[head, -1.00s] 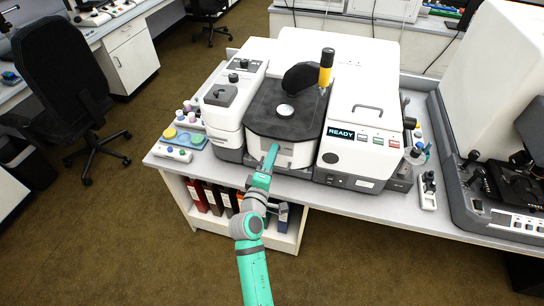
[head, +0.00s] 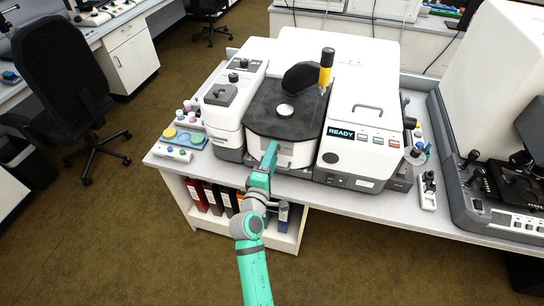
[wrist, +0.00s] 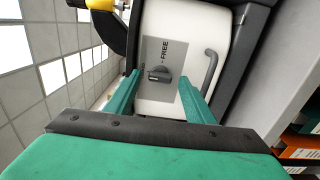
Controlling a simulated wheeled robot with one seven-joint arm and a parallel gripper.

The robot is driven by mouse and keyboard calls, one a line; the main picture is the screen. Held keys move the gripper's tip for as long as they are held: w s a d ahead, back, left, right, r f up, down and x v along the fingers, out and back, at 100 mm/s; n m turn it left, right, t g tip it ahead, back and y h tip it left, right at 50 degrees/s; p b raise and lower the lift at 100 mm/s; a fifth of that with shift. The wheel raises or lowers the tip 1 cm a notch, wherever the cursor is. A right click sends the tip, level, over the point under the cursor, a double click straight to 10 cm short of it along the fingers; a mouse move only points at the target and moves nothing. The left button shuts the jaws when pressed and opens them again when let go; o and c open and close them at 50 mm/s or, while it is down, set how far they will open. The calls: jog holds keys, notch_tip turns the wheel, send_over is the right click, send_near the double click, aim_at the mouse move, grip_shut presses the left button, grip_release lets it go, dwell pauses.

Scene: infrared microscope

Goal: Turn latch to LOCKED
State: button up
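The latch (wrist: 158,76) is a small dark knob on a grey plate (wrist: 153,52) on the white front of the microscope's sample compartment. The word FREE is readable on the plate beside the knob; no LOCKED label is legible. In the wrist view my gripper (wrist: 158,88) is open, with one green finger on each side of the latch and nothing held between them. The fingers look apart from the knob; the exact distance is unclear. In the head view my gripper (head: 270,150) is at the compartment front (head: 292,152) and hides the latch.
A curved grey handle (wrist: 210,70) stands to the right of the latch, close to the right finger. The microscope's right housing (head: 352,130) has a READY display.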

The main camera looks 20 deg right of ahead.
jog(key=v, duration=1)
jog(key=shift+s+a, duration=0.3)
jog(key=shift+f, duration=0.1)
jog(key=s+a+f+m+y, duration=0.1)
jog(key=s+a+f+y, duration=0.4)
jog(key=s, duration=0.3)
jog(key=s+a+f+m+y, duration=0.1)
jog(key=s+a+f+y, duration=0.1)
jog(key=s+a+f, duration=0.4)
jog(key=s+a+r+m+y, duration=0.1)
jog(key=s+m, duration=0.3)
jog(key=s, duration=0.6)
jog(key=s+a+r+m+y, duration=0.1)
jog(key=s+m, duration=0.4)
jog(key=s, duration=0.6)
notch_tip(320, 180, up, 3)
jog(key=shift+s+f+y, duration=0.25)
jog(key=shift+s+y, duration=0.1)
jog(key=shift+y, duration=0.15)
